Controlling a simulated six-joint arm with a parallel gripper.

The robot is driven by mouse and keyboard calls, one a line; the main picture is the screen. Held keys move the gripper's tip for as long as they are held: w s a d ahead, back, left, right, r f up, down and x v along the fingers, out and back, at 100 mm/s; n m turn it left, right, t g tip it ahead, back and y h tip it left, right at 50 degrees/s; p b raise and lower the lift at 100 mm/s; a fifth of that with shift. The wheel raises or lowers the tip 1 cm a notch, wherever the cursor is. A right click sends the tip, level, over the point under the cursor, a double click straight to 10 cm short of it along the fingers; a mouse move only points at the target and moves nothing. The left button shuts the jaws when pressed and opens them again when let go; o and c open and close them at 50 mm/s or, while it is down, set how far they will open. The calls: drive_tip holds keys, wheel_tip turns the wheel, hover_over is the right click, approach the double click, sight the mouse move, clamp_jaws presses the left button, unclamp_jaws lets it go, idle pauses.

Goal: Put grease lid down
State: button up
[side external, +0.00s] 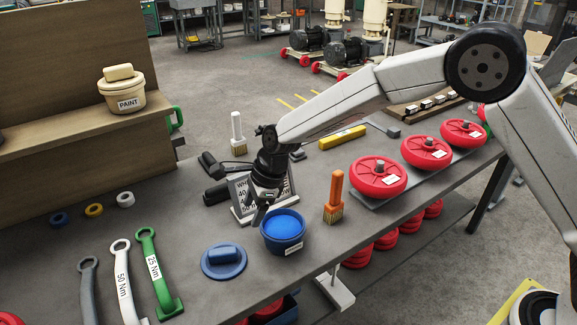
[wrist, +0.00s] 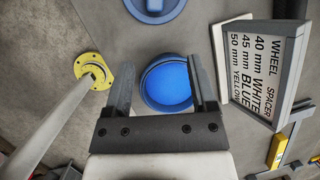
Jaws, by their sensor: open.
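The blue grease lid (side external: 224,261) with its raised grip lies flat on the grey table, left of the tub. Part of it shows at the top edge of the wrist view (wrist: 155,8). The blue grease tub (side external: 283,246) stands upright and uncovered, with blue grease inside. In the wrist view the tub (wrist: 168,85) appears between the fingers. My gripper (side external: 264,205) is open and empty, pointing down close to the tub's back left side. I cannot tell whether a finger touches the tub. The lid is apart from my gripper.
A wheel spacer sign (wrist: 262,62) stands close behind my gripper. Green, white and grey wrenches (side external: 157,275) lie left of the lid. The table's front edge is near.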

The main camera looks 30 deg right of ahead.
drive_tip(key=s+d+r+n+h, duration=0.2)
drive_tip(key=s+d+n+h, duration=0.1)
drive_tip(key=s+d+n, duration=1.7)
drive_tip(key=s+d, duration=0.3)
drive_tip(key=shift+t+h, duration=0.3)
drive_tip(key=shift+h, duration=0.1)
